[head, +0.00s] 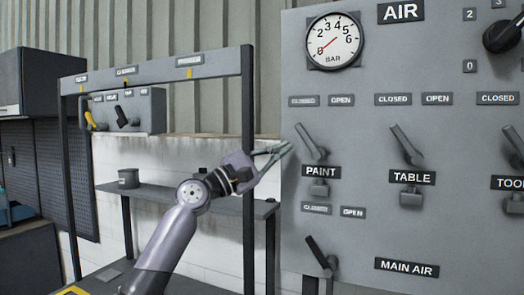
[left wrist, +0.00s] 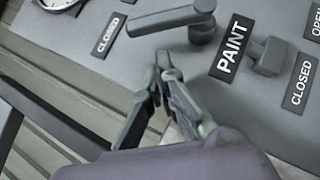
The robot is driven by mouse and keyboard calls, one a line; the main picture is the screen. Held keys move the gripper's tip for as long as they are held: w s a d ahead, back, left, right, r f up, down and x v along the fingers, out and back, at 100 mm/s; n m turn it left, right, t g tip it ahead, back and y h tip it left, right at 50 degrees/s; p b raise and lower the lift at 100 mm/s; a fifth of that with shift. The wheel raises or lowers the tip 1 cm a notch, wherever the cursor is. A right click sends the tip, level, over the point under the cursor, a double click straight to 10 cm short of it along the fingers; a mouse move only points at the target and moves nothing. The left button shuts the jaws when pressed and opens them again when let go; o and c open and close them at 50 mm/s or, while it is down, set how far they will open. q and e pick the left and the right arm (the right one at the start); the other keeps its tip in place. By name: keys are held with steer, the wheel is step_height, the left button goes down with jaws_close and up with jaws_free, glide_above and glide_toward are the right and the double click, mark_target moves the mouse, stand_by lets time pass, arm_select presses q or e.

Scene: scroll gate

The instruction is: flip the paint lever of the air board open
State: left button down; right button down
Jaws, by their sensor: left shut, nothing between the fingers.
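The grey air board (head: 350,215) fills the right of the head view. Its paint lever (head: 309,142) sits above the PAINT label (head: 320,172), its handle tilted up and left toward the CLOSED label (head: 304,101); the OPEN label (head: 341,100) is to the right. My left gripper (head: 284,149) is shut and empty, just left of the lever's handle. In the left wrist view the fingertips (left wrist: 164,62) lie just below the lever handle (left wrist: 165,20); I cannot tell whether they touch it. My right gripper is out of view.
The table lever (head: 406,146) stands right of the paint lever, and the main air lever (head: 320,254) below it. The gauge (head: 334,40) is above, its needle near 0. A frame with a shelf (head: 235,206) and a small panel (head: 145,112) stands left of the board.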

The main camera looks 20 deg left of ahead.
mark_target(308, 141)
arm_select(q)
steer(key=shift+s+d+r+p, duration=0.15)
steer(key=shift+d+r+p, duration=0.15)
steer(key=shift+d+r, duration=0.4)
steer(key=shift+d, duration=0.1)
steer(key=shift+d+r+m+g+p, duration=0.1)
steer(key=shift+r+m+g+p, duration=0.1)
steer(key=shift+m+g+p, duration=0.15)
steer(key=shift+r+m+g+p, duration=0.25)
steer(key=shift+m+p, duration=0.2)
